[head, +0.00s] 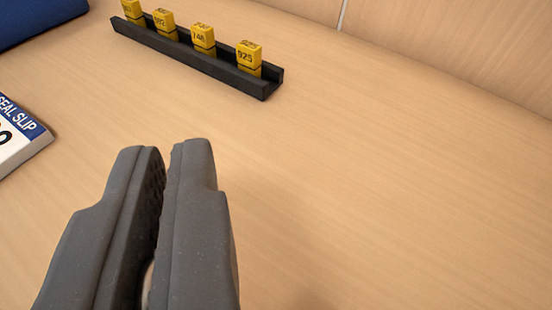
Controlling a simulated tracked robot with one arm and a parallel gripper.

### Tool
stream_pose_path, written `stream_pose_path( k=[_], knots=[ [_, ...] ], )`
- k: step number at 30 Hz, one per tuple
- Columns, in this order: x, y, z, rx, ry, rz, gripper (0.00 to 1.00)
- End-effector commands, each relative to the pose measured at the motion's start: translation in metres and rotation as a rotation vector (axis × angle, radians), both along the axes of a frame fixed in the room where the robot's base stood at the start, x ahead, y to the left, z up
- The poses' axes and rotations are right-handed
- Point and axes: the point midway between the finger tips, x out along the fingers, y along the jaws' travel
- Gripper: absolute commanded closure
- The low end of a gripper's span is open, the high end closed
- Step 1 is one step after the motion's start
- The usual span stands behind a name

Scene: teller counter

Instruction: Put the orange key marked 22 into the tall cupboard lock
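My gripper (168,152) is at the lower left of the head view, over the wooden counter. No orange key marked 22 is in view. The tall cupboard lock is not in view either.
A black rack (200,60) at the top holds several yellow numbered blocks, one reading 925 (249,56). A seal slip block (22,135) is at the left edge, and a blue object (35,20) is top left. The counter (400,200) at right is bare, up to a wooden panel (450,50).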

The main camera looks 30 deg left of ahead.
Motion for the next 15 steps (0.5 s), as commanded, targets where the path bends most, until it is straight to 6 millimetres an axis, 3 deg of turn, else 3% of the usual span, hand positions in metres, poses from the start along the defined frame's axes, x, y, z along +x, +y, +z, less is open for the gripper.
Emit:
stream_pose_path(
  k=[9, 15],
  knots=[
    [0.016, -0.001, -0.003, -0.003, -0.001, -0.001, 1.00],
    [0.014, 0.000, -0.033, 0.000, 0.002, 0.001, 1.00]
  ],
)
